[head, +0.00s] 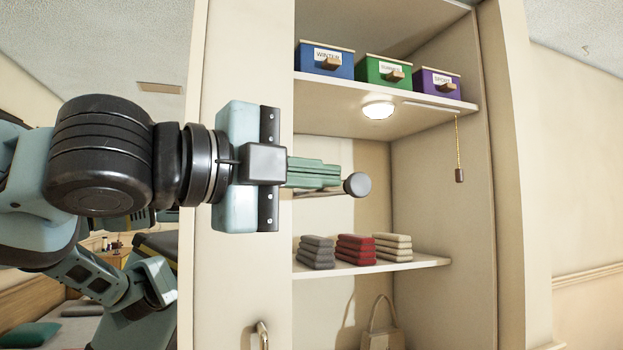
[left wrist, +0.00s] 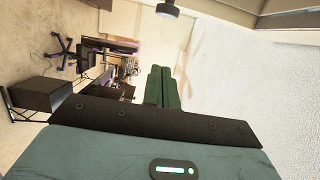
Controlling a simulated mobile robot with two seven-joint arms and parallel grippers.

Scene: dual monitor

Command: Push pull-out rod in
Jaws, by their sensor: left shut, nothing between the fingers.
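The pull-out rod shows as a dark grey round knob (head: 357,185) in the open wardrobe, with a thin light stretch of rod behind it, partly hidden by my fingers. My left gripper (head: 338,174) reaches in from the left, its green fingers shut and empty. Its fingertips lie just left of the knob in the head view; I cannot tell whether they touch it. In the left wrist view the knob (left wrist: 168,10) is at the top edge, beyond the shut green fingers (left wrist: 163,70), with a visible gap in the picture. My right gripper is not in view.
The wardrobe's pale front panel (head: 235,275) is behind my wrist. Blue (head: 326,62), green (head: 388,73) and purple (head: 436,84) boxes stand on the upper shelf, a lit lamp (head: 378,110) beneath. Folded stacks (head: 356,250) lie on the lower shelf. A pull chain (head: 458,150) hangs right.

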